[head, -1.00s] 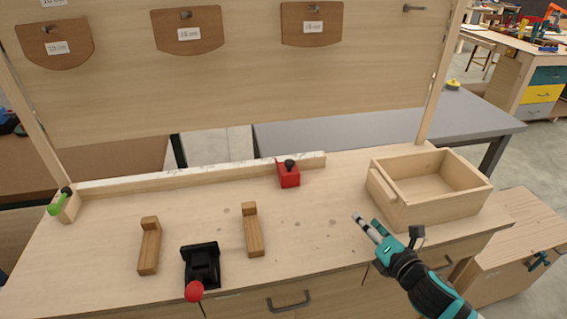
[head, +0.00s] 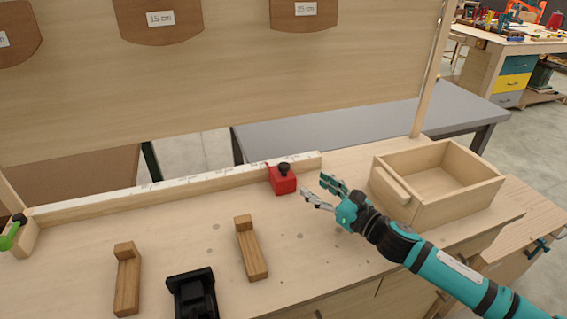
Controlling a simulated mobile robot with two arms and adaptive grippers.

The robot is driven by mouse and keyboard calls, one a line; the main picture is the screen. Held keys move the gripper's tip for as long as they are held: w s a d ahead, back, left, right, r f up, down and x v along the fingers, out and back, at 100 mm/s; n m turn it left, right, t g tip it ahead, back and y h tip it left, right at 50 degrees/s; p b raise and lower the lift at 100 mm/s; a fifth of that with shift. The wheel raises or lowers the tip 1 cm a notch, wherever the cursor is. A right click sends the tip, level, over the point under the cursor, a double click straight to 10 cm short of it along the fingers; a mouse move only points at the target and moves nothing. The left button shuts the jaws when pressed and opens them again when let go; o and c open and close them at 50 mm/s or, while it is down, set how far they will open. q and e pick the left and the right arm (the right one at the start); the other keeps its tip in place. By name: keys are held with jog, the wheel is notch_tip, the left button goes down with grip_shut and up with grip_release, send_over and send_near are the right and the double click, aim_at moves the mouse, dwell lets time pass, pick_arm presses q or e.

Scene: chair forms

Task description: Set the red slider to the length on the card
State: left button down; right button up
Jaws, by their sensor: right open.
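The red slider (head: 282,180), a red block with a black knob, sits at the right part of the long wooden rail (head: 180,186) with a white scale strip; the scale marks are too small to read. My right gripper (head: 318,192) is open and empty, just right of the slider and apart from it. Cards hang on the back board: one reads 15 cm (head: 160,19), one looks like 25 cm (head: 307,9), and one at the left edge (head: 3,40) is cut off. My left gripper is out of view.
A green clamp (head: 10,236) is at the rail's left end. Two wooden L-shaped blocks (head: 127,280) (head: 251,248) and a black device (head: 193,295) stand in front of the rail. An open wooden box (head: 438,185) stands to the right of my gripper.

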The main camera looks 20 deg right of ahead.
aim_at(288, 168)
jog(key=p+x, duration=0.1)
jog(key=x, duration=1)
jog(key=shift+w+p, duration=0.15)
jog(key=shift+p, duration=0.2)
jog(key=shift+w+a, duration=0.2)
jog(key=shift+w, duration=0.05)
jog(key=shift+w+a, duration=0.1)
jog(key=shift+w, duration=0.05)
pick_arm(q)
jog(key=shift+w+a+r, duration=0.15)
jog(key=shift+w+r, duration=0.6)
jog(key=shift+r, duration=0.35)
pick_arm(e)
jog(key=c, duration=1)
jog(key=shift+w, duration=0.1)
grip_shut()
jog(key=shift+a+f, duration=0.1)
